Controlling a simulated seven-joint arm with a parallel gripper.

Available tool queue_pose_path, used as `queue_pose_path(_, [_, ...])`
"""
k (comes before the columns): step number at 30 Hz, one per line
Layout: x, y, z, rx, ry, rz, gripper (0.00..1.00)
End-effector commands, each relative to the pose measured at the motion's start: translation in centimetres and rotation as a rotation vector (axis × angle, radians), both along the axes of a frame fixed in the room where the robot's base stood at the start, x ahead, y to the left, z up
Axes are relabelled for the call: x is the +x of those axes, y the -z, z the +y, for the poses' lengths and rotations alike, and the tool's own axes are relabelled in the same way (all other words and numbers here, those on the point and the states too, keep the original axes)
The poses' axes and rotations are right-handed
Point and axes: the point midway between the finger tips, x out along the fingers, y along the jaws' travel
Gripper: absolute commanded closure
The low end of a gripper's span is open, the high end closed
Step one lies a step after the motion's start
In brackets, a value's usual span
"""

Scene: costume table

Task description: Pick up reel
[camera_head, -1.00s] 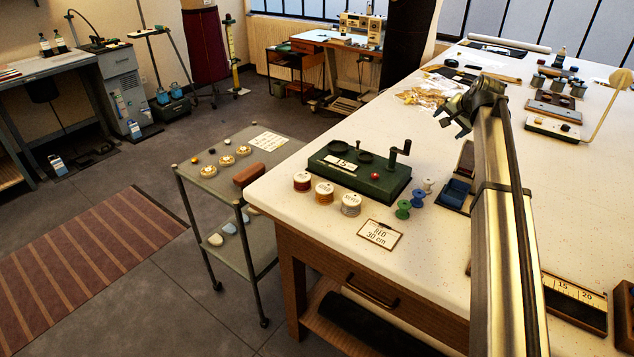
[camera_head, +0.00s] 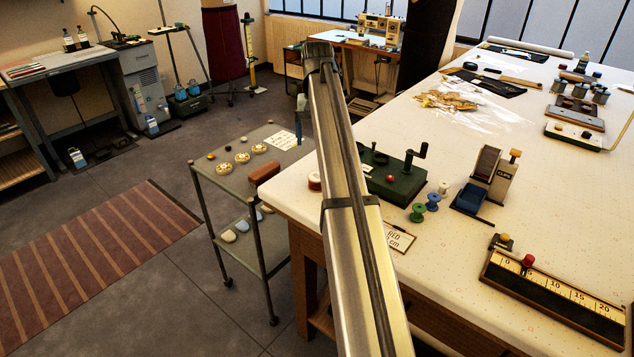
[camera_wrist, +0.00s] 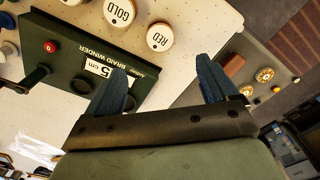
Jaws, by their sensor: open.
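A reel labelled RED (camera_wrist: 159,37) stands at the table edge, label up. A reel labelled GOLD (camera_wrist: 119,12) is beside it, and a third reel (camera_wrist: 71,3) is cut off at the top of the wrist view. In the head view my arm hides most of this row; only part of the red reel (camera_head: 314,181) shows. My gripper (camera_wrist: 161,66) is open with nothing between its blue fingers, which are in front of the RED reel in the wrist view. In the head view the jaws are mostly hidden by my arm.
The green braid winder (camera_head: 397,183), with a crank, stands right behind the reels. Green (camera_head: 418,212) and blue (camera_head: 433,202) spools are to their right. A partly hidden card (camera_head: 400,238) lies in front. A trolley (camera_head: 222,184) with gold discs adjoins the table's left end.

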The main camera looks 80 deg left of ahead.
Motion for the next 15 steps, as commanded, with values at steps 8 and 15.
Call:
queue_pose_path(8, [-0.1,2.2,-0.3,-0.008,-0.005,-0.002,0.13])
queue_pose_path(15, [-0.1,6.4,-0.3,-0.008,-0.004,-0.001,0.13])
